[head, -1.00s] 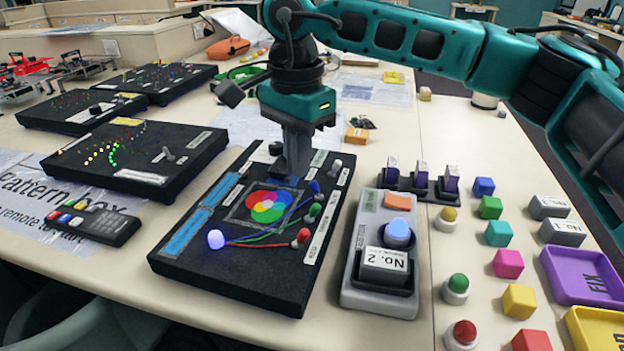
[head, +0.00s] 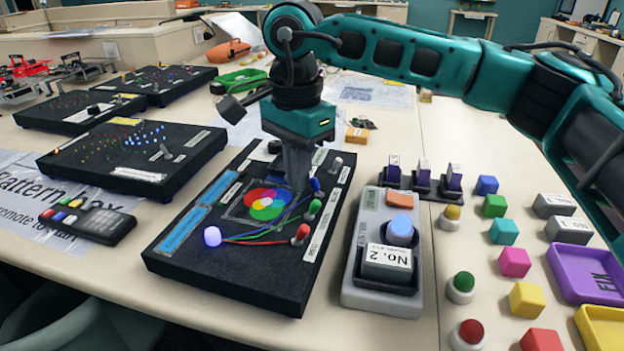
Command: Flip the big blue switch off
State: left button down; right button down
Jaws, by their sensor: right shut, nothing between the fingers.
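The blue switch (head: 316,185) is a small blue-capped lever on the right side of a black board (head: 225,274) with printed red, green and blue circles. Green (head: 314,207) and red (head: 300,233) switches stand in line nearer me, and a grey-white one (head: 335,165) stands behind. A dome lamp (head: 212,237) at the board's front left glows bluish white. My right gripper (head: 299,187) is shut and empty, pointing down over the board just left of the blue switch. I cannot tell if they touch. My left gripper is out of view.
A grey caution box (head: 350,296) with a blue button (head: 400,227) and a "No. 2" block stands right of the board. Coloured cubes and buttons lie further right. A remote (head: 88,221) and a pattern box (head: 120,183) are on the left.

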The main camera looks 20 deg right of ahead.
jog(key=shift+f, duration=0.45)
jog(key=shift+s+d+b, duration=0.3)
jog(key=shift+d+b, duration=0.05)
jog(key=shift+d, duration=0.05)
jog(key=shift+s+d, duration=0.25)
jog(key=shift+d, duration=0.05)
notch_tip(320, 180, up, 7)
jog(key=p, duration=0.5)
jog(key=shift+w+a, duration=0.25)
jog(key=shift+a, duration=0.05)
dwell(0.5)
jog(key=shift+s, duration=0.1)
